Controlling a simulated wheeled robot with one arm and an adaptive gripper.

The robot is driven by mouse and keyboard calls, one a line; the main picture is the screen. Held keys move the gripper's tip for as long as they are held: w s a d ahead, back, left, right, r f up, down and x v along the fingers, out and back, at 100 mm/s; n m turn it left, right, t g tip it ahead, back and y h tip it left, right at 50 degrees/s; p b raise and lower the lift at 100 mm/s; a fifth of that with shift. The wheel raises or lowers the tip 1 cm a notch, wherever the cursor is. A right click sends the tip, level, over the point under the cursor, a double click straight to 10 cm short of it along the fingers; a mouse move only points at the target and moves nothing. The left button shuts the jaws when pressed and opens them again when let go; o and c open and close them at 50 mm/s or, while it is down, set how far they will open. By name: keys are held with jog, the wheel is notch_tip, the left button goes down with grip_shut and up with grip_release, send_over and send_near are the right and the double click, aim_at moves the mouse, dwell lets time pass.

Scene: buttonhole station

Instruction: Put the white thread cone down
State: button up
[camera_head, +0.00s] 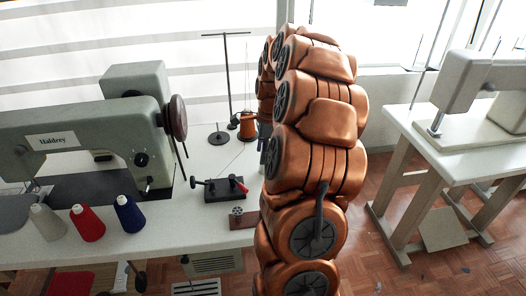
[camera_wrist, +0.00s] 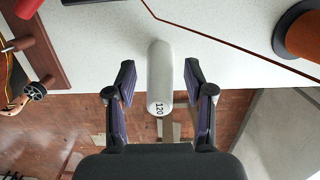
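The white thread cone (camera_wrist: 160,70) shows in the wrist view as a smooth white rounded body marked "120" at its near end. It lies between the two fingers of my gripper (camera_wrist: 159,75), with a visible gap on each side. The fingers are spread and appear not to touch it. The cone overlaps the white table's edge in the picture; I cannot tell whether it rests on the top. In the head view my copper arm hides the gripper's fingers and this cone. A pale grey-white cone (camera_head: 46,222) stands at the left beside a red cone (camera_head: 87,223) and a blue cone (camera_head: 129,214).
The grey sewing machine (camera_head: 85,135) stands on the white table (camera_head: 165,245). An orange-brown spool (camera_head: 248,127) is near the thread stand (camera_head: 229,90), with a dark tension block (camera_head: 220,190) and brown plate (camera_head: 243,219) nearer. A second machine table (camera_head: 450,145) stands right, across open floor.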

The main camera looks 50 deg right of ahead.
jog(key=r, duration=0.8)
jog(key=s+d+r+b, duration=0.1)
jog(key=r, duration=0.3)
jog(key=shift+r, duration=0.15)
jog(key=s+a+f+n+g, duration=0.1)
jog(key=s+a+n, duration=0.2)
jog(key=a+n, duration=0.55)
jog(key=s+a+f+n+g, duration=0.1)
jog(key=s+a+n, duration=0.25)
jog(key=a, duration=1.05)
jog(key=s+a+f+n, duration=0.4)
jog(key=s+a+n, duration=0.1)
jog(key=s, duration=0.3)
jog(key=s+a+f+n+g+h, duration=0.1)
jog(key=s+a+f+n, duration=0.3)
jog(key=s+a+n, duration=0.2)
jog(key=s+n, duration=0.2)
jog(key=s, duration=0.1)
jog(key=shift+r, duration=0.1)
